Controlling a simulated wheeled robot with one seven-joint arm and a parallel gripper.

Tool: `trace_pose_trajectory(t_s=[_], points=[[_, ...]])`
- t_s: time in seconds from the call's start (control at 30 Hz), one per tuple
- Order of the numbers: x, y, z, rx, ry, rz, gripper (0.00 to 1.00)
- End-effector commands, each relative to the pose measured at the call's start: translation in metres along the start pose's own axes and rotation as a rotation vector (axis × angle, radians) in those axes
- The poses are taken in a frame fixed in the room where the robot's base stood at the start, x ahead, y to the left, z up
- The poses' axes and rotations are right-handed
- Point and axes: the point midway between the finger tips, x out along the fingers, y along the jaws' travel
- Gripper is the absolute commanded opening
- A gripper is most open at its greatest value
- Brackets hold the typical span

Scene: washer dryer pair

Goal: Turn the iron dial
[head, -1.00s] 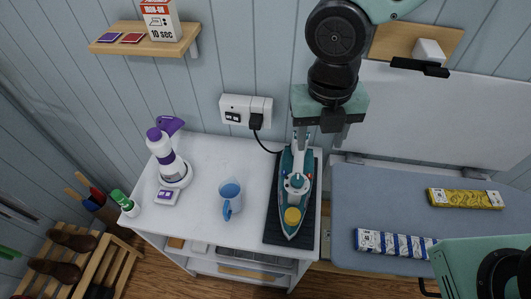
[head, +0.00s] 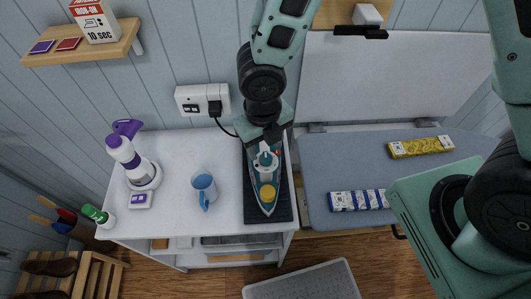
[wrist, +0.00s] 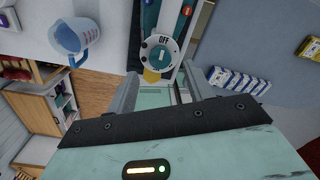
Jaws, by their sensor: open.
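The iron (head: 264,180) lies on a dark mat (head: 283,206) on the white cabinet top, its tip toward the front edge. Its round white dial, marked OFF with a teal pointer, shows clearly in the wrist view (wrist: 161,53). A yellow round part (head: 267,193) sits nearer the tip. My gripper (wrist: 168,82) is open and empty, its two fingers apart on either side of the iron's body in the wrist view, with the dial beyond the fingertips. In the head view my gripper (head: 264,138) hangs over the iron's rear and hides its handle.
A blue measuring jug (head: 204,188) stands left of the iron. A purple-capped bottle (head: 127,155) is farther left. A wall socket (head: 202,100) with a plugged cord is behind. An ironing board (head: 330,175) with blue and yellow cloths is to the right.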

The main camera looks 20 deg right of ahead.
Motion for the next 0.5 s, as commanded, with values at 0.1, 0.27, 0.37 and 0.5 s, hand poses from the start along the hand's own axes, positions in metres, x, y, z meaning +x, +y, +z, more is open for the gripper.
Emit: trace_pose_trajectory(t_s=[0.1,0.27,0.37,0.5], points=[[0.021,0.0,-0.001,-0.003,0.002,-0.002,0.52],[0.037,0.0,0.0,-0.001,0.001,-0.001,0.52],[0.042,0.0,0.0,-0.001,0.0,-0.001,0.52],[0.043,0.0,0.0,0.0,-0.001,-0.001,0.52]])
